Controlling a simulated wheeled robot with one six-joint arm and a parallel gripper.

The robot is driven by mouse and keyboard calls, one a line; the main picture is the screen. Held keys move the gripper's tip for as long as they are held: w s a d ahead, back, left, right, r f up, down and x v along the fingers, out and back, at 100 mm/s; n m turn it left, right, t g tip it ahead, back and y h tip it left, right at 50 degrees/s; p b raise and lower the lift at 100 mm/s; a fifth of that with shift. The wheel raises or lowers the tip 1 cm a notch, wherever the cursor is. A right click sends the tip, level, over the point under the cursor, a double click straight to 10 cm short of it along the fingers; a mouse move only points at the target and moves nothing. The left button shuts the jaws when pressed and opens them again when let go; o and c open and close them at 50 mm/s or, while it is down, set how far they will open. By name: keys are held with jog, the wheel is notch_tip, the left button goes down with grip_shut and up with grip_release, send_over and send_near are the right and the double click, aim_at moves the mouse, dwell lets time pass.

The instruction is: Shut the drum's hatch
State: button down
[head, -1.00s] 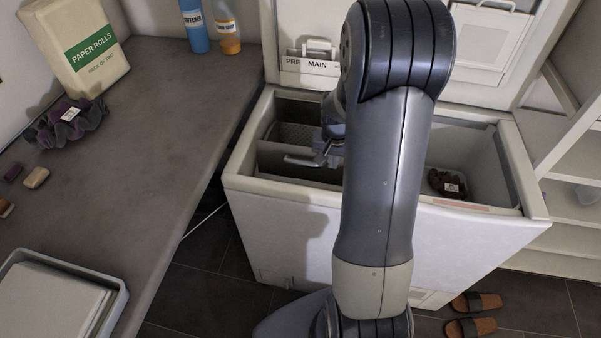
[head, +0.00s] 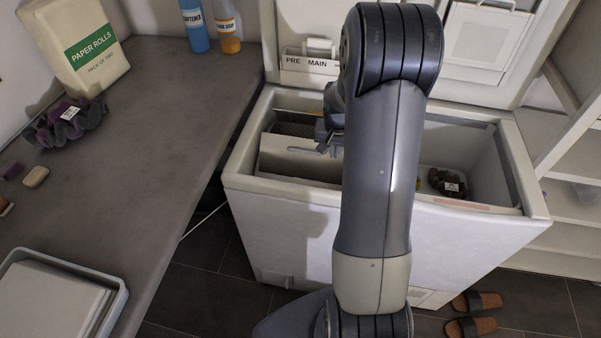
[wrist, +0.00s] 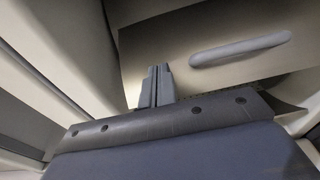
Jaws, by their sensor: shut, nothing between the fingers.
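The washer (head: 285,215) stands with its lid up and its tub open. In the left bay of the tub, a pale panel (head: 290,163) that looks like the drum's hatch stands up at a tilt, not closed. In the wrist view, a flat panel with a pale bar handle (wrist: 240,48) lies beyond my fingers; it seems to be the same hatch. My gripper (head: 308,149) is over the left bay, close to this panel. Its fingers (wrist: 155,85) are together and empty; I cannot tell whether they touch the panel. My arm hides the middle of the tub.
The right bay holds a dark brown bundle with a tag (head: 447,183). The raised lid (head: 480,45) stands behind. A grey counter (head: 150,120) with a paper rolls pack (head: 80,50) is at left; shelves (head: 575,190) at right. Slippers (head: 470,326) lie on the floor.

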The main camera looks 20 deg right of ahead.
jog(key=shift+w+d+f+b, duration=0.3)
jog(key=shift+w+d+f, duration=0.15)
jog(key=shift+w, duration=0.25)
jog(key=shift+w+d+f+b, duration=0.25)
jog(key=shift+w+d+f, duration=0.2)
jog(key=shift+w, duration=0.2)
jog(key=w+f+b, duration=0.1)
jog(key=w+d+f, duration=0.1)
jog(key=shift+d+f+b, duration=0.15)
jog(key=shift+f+b, duration=0.25)
